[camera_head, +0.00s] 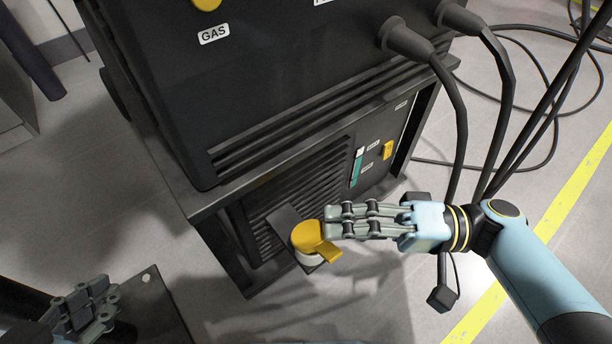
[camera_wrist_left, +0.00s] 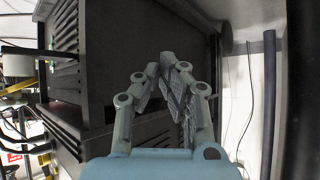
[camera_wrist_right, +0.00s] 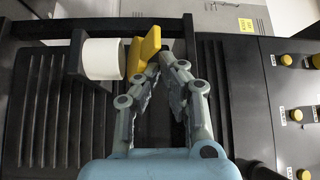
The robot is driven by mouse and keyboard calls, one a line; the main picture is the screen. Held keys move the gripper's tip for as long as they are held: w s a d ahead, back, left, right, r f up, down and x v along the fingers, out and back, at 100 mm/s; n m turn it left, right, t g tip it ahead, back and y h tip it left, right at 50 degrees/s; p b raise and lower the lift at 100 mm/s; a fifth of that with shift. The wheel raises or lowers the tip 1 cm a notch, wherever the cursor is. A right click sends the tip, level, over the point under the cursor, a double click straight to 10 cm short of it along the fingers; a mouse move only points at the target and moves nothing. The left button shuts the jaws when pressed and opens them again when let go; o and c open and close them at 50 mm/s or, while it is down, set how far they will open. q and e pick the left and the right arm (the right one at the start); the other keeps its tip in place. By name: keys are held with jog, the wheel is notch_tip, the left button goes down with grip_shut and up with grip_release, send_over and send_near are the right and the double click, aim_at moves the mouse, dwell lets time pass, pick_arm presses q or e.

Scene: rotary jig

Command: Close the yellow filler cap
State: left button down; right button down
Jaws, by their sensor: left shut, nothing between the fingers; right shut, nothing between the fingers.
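The yellow filler cap (camera_head: 308,235) sits on a short white neck (camera_head: 309,260) at the front of the dark machine, with a yellow tab (camera_head: 329,251) sticking out toward the lower right. In the right wrist view the yellow cap (camera_wrist_right: 145,50) shows at the end of the white neck (camera_wrist_right: 103,58). My right gripper (camera_head: 330,221) is shut and empty, its fingertips right beside the cap; I cannot tell whether they touch it. My left gripper (camera_head: 68,300) is shut and empty at the lower left, well away from the cap; it also shows in the left wrist view (camera_wrist_left: 170,62).
The dark cabinet (camera_head: 270,100) with a GAS label stands over the lower vented unit. A dark bracket (camera_head: 283,222) rises behind the cap. A teal level gauge (camera_head: 356,167) and a yellow knob (camera_head: 389,150) are on the panel. Thick cables hang at the right.

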pick_arm(q)
jog(key=w+d+r+m+t+h+b, duration=0.1)
jog(key=w+r+t, duration=0.2)
jog(key=r, duration=0.4)
jog(key=w+d+r+m+t+h+b, duration=0.1)
jog(key=w+r+t, duration=0.3)
jog(key=r, duration=0.4)
jog(key=w+r+t+h+b, duration=0.1)
jog(key=w+r+t+b, duration=0.1)
jog(key=r+t, duration=0.3)
jog(key=shift+w+d+r+m+t+h+b, duration=0.35)
jog(key=shift+w+r, duration=0.4)
jog(key=shift+r, duration=0.7)
pick_arm(e)
jog(key=shift+s+d+f+n+g+y, duration=0.15)
jog(key=shift+s+f+n+y, duration=0.1)
jog(key=shift+f+n+y, duration=0.4)
jog(key=shift+s+d+f+n+g+y, duration=0.2)
jog(key=shift+f+n+y, duration=0.2)
jog(key=shift+n, duration=0.35)
jog(key=shift+f, duration=0.1)
jog(key=v, duration=1.2)
